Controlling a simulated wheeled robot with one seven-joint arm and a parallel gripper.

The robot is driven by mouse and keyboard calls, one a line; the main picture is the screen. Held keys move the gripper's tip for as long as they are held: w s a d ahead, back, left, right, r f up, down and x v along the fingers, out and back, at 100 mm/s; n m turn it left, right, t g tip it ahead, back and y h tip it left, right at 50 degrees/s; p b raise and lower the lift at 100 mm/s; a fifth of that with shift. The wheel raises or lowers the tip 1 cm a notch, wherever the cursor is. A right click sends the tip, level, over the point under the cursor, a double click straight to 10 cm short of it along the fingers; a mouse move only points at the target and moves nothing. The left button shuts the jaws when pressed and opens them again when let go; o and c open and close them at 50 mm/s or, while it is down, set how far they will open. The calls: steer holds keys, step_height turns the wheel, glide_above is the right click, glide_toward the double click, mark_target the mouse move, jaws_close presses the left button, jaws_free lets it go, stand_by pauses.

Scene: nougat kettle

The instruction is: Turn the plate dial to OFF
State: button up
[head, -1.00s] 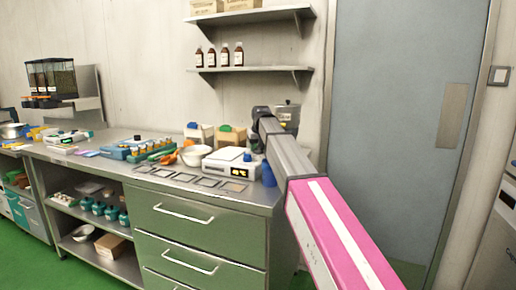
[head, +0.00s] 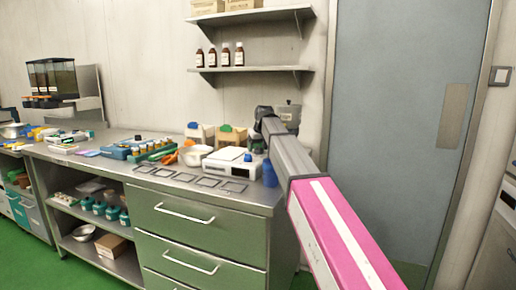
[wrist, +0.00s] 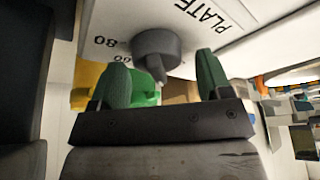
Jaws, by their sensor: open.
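The plate dial (wrist: 157,45) is a dark grey round knob with a raised pointer, on a white panel (wrist: 240,22) lettered PLATE, in the wrist view. Number marks, one reading 80, show left of the knob. The OFF mark is not visible, so I cannot tell the setting. My gripper (wrist: 163,70) is open, its two green fingertips spread on either side of the knob's pointer end. I cannot tell if either finger touches it. In the head view my arm's far end reaches over the right end of the bench, and the dial cannot be made out there.
A white instrument (head: 232,163) stands left of my arm, beside a blue cup (head: 269,173) and a white bowl (head: 195,155). Dark square frames (head: 180,177) lie along the bench's front. A grey metal vessel (head: 288,114) stands behind my arm. Shelves with brown bottles hang above.

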mark_target(259, 147)
steer(key=v, duration=1)
steer(key=shift+r, duration=0.35)
steer(key=shift+s, duration=0.1)
steer(key=m, duration=0.3)
steer(key=w+m+g, duration=0.1)
steer(key=m, duration=0.2)
steer(key=m+h, duration=0.1)
steer(key=m, duration=0.1)
steer(key=shift+w+a+m+g, duration=0.35)
steer(key=shift+m+g, duration=0.05)
steer(key=m, duration=0.3)
steer(key=m+g, duration=0.1)
steer(key=m, duration=0.2)
steer(key=w+m+g+h, duration=0.1)
steer(key=m, duration=0.2)
steer(key=shift+w+a+f, duration=0.1)
steer(key=shift+a+f, duration=0.1)
steer(key=shift+a, duration=0.15)
step_height(259, 147, down, 10)
steer(key=shift+r, duration=0.1)
